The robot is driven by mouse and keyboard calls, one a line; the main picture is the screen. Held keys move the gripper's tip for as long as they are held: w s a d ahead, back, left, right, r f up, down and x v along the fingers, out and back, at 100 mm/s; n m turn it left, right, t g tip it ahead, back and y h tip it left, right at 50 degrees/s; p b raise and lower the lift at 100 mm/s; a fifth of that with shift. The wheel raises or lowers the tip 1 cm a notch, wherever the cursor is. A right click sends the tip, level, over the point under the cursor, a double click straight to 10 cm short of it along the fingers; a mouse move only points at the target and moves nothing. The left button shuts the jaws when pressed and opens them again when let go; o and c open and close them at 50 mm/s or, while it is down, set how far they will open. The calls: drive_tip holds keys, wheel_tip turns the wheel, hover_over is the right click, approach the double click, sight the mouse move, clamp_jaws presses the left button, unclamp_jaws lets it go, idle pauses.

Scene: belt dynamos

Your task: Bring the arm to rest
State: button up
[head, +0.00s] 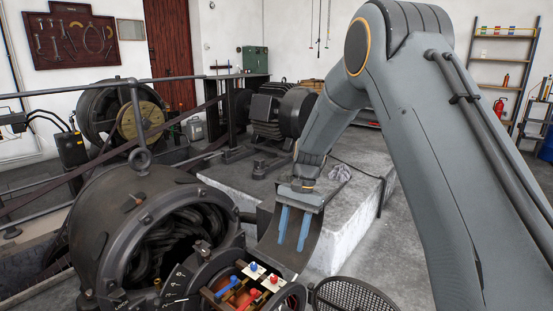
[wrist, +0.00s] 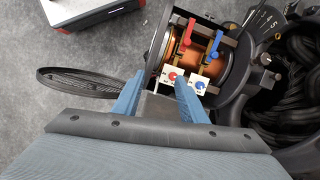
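My arm reaches in from the right of the head view, bent down at the elbow. My gripper (head: 292,248) points down beside the front dynamo (head: 150,225), with its two blue fingers apart and nothing visible between them. A dark curved plate (head: 315,240) stands just behind the fingers. In the wrist view my gripper (wrist: 162,88) is also open, its fingertips near two white blocks with a red knob (wrist: 173,76) and a blue knob (wrist: 201,85). Whether the fingers touch anything is unclear. Beyond are a red lever (wrist: 186,32) and a blue lever (wrist: 216,42) over a copper-coloured drum.
A round mesh cover (head: 350,296) hangs open beside the dynamo. Another belt machine (head: 120,115) and a motor (head: 270,110) stand behind, with metal railings at left. A concrete plinth (head: 345,215) lies behind the gripper. Shelves (head: 500,65) stand at the far right.

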drive_tip(key=s+d+r+n+t, duration=0.1)
drive_tip(key=s+d+r+n, duration=0.3)
drive_tip(key=s+r, duration=0.7)
drive_tip(key=s+d+n+t+h, duration=0.1)
drive_tip(key=s+d, duration=0.2)
drive_tip(key=s, duration=0.7)
drive_tip(key=s+d+n+t+h, duration=0.1)
drive_tip(key=s+d+n, duration=0.15)
drive_tip(key=s, duration=0.65)
drive_tip(key=d+r+m+p, duration=0.2)
drive_tip(key=d+r+p, duration=0.3)
drive_tip(key=p, duration=0.7)
drive_tip(key=shift+s+r, duration=0.35)
drive_tip(key=shift+r, duration=0.5)
